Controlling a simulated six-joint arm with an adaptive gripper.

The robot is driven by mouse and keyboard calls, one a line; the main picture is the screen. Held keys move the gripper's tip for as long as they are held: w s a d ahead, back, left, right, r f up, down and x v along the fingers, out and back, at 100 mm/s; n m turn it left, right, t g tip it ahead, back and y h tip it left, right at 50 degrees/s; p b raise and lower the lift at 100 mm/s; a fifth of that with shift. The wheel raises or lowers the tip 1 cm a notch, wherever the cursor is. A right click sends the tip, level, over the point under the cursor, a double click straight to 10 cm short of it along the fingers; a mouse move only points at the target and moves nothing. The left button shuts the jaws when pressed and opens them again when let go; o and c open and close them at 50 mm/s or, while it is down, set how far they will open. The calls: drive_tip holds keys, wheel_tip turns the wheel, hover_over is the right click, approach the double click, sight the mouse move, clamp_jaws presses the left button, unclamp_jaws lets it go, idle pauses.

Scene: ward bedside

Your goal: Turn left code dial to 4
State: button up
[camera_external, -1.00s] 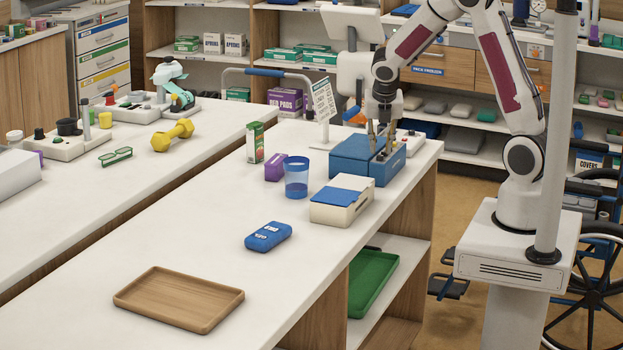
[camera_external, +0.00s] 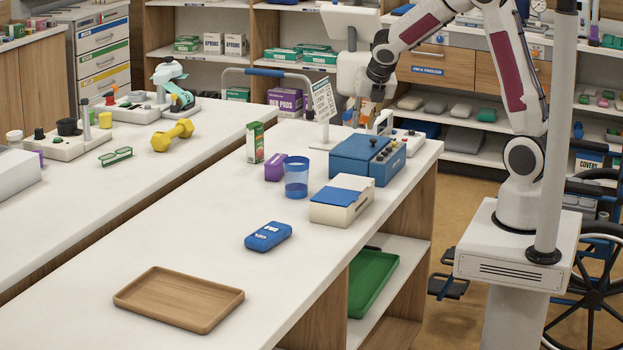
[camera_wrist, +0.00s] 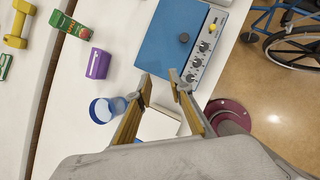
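A blue box (camera_external: 352,150) stands at the far end of the white counter, with a row of small code dials (camera_external: 384,154) on its grey panel. In the wrist view the box (camera_wrist: 165,45) lies ahead of the fingers, and its dials (camera_wrist: 197,62) run along the panel at right. Their numbers are too small to read. My gripper (camera_wrist: 161,86) is open and empty, its two tips apart. In the external view my gripper (camera_external: 368,108) is above and behind the box, clear of the dials.
A cream box with a blue lid (camera_external: 333,212), a blue cup (camera_external: 296,178), a purple box (camera_external: 275,167) and a green carton (camera_external: 255,142) stand close by. A sign stand (camera_external: 324,104) is behind. The near counter around the wooden tray (camera_external: 180,297) is mostly clear.

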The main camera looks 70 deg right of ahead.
drive_tip(key=w+a+r+n+t+y, duration=0.5)
drive_tip(key=w+a+r+n+t, duration=0.2)
drive_tip(key=w+n, duration=0.5)
drive_tip(key=shift+w+a+r+y, duration=0.4)
drive_tip(key=shift+a+r, duration=0.7)
drive_tip(key=shift+r, duration=0.75)
